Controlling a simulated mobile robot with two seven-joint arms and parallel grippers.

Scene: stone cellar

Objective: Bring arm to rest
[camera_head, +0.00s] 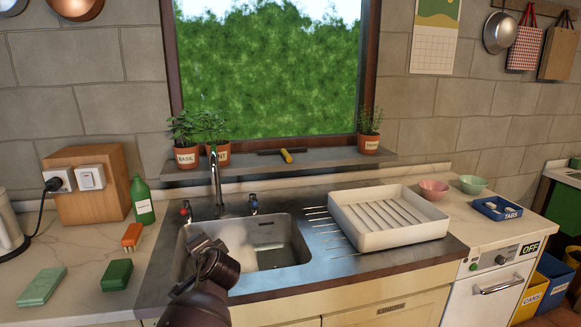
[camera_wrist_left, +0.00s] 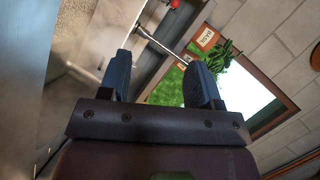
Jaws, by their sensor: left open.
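My left arm comes up from the bottom of the head view, and its gripper (camera_head: 204,244) is over the left part of the steel sink (camera_head: 268,243). In the left wrist view the two dark fingers of my left gripper (camera_wrist_left: 160,72) stand apart with nothing between them. Through the gap show the tap, part of the window and the sill. My right gripper is in neither view.
The tap (camera_head: 216,178) rises behind the sink. A white drying rack (camera_head: 438,224) stands right of the sink.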

